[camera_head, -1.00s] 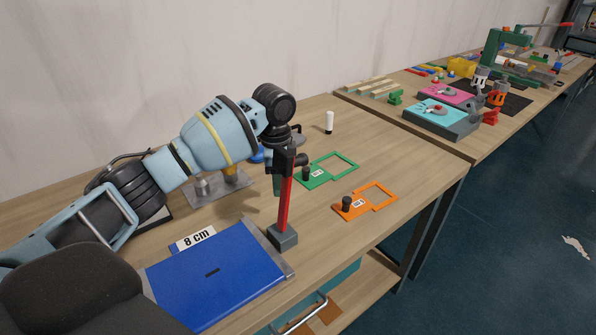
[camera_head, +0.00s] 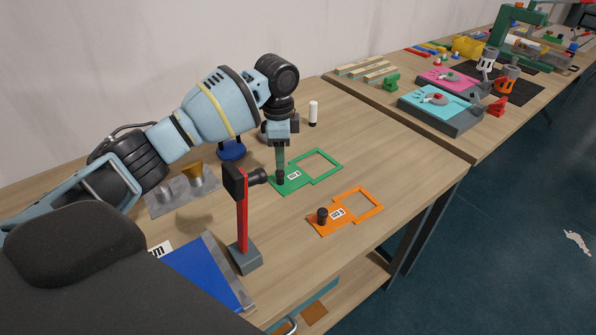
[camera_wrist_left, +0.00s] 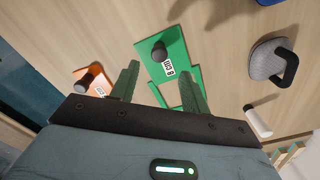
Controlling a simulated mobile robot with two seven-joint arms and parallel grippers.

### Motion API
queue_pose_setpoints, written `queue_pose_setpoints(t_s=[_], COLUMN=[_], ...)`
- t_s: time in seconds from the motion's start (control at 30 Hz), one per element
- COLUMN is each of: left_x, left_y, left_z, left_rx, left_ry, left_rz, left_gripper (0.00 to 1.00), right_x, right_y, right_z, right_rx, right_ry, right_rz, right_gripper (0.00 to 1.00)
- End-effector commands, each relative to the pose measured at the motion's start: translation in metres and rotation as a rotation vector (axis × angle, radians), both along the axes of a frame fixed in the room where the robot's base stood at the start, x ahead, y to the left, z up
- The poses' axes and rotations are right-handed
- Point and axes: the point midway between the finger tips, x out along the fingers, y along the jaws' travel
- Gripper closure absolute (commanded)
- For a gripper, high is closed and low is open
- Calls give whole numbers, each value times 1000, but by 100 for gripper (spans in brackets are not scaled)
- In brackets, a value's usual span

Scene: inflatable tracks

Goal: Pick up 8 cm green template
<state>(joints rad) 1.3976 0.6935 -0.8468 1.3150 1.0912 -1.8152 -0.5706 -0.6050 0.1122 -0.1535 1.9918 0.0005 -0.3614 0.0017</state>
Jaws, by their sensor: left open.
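The green template (camera_head: 318,163) lies flat on the wooden table, a plate with an open square frame, a black knob and a white label; the label appears to read 8 cm in the left wrist view (camera_wrist_left: 176,47). My left gripper (camera_head: 280,172) is above the knob end of the template in the head view. In the left wrist view its two green fingers (camera_wrist_left: 158,85) are open and spread apart, with the black knob (camera_wrist_left: 159,52) beyond the tips and between their lines. Nothing is held. My right gripper is not in view.
An orange template (camera_head: 345,212) with a black knob lies nearer the table's front edge. A red post on a grey base (camera_head: 243,225) stands in front of the gripper. A white cylinder (camera_head: 313,113) stands behind. A blue board (camera_head: 205,272) lies at front left.

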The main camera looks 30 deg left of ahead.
Motion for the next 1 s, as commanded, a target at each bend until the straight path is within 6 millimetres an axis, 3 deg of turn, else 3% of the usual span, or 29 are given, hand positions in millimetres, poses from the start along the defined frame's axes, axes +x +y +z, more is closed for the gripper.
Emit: queue_pose_setpoints(t_s=[0.2,0.43,0.7,1.0], left_x=[-1,-2,-5,-5], left_y=[0,1,0,0], left_z=[-23,-31,-67,-74], left_rx=[1,1,1,1], left_ry=[4,3,4,1], left_rz=[0,0,0,0], left_gripper=[54,54,54,54], right_x=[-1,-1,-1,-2], right_y=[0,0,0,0], right_z=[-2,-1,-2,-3], right_rx=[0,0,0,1], right_ry=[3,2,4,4], right_rz=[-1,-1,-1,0], right_gripper=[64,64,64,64])
